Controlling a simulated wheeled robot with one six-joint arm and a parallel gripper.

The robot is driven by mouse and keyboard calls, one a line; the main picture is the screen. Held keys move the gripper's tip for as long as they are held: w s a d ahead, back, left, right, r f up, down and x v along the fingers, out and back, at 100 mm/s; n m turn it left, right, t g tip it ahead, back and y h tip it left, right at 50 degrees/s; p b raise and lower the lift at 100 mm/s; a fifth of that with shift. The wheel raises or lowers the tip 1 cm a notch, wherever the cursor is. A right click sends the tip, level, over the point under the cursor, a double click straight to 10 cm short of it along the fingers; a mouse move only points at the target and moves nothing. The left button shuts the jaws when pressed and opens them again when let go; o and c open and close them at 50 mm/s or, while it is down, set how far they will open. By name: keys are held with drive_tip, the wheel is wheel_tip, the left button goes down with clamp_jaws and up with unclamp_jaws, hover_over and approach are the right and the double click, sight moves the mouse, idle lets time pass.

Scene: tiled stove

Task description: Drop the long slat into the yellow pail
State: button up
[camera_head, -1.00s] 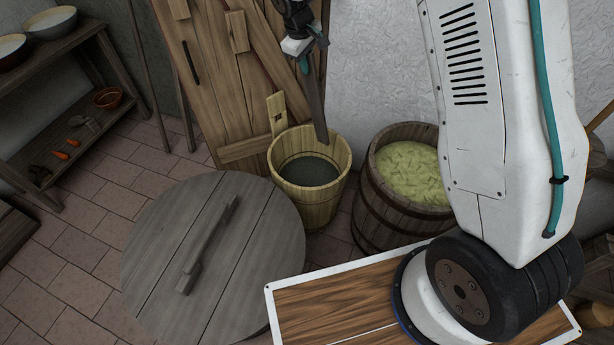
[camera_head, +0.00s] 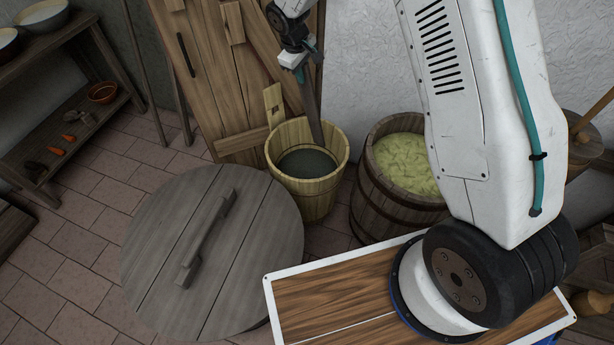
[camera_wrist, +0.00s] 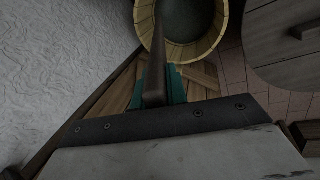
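The yellow pail (camera_head: 308,187) is a pale wooden tub with one tall stave at its back left and a dark inside. It stands on the floor near the plank door. My gripper (camera_head: 299,72) is above the pail, shut on the long slat (camera_head: 312,110), a dark narrow board. The slat hangs steeply, slightly tilted, and its lower end overlaps the pail's opening; how deep it reaches is hard to tell. In the wrist view the slat (camera_wrist: 154,80) runs from between the teal fingers (camera_wrist: 160,92) toward the pail (camera_wrist: 146,28).
A barrel (camera_head: 377,207) with shredded yellow-green contents stands right of the pail. A large round wooden lid (camera_head: 160,245) with a handle is at front left. A plank door (camera_head: 215,75) and pale wall are behind. A shelf (camera_head: 75,130) with bowls stands at far left.

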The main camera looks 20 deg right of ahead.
drive_tip(key=o, duration=0.4)
drive_tip(key=shift+o, duration=0.2)
drive_tip(key=v, duration=0.8)
drive_tip(key=shift+s+d+f, duration=0.1)
drive_tip(key=shift+s, duration=0.05)
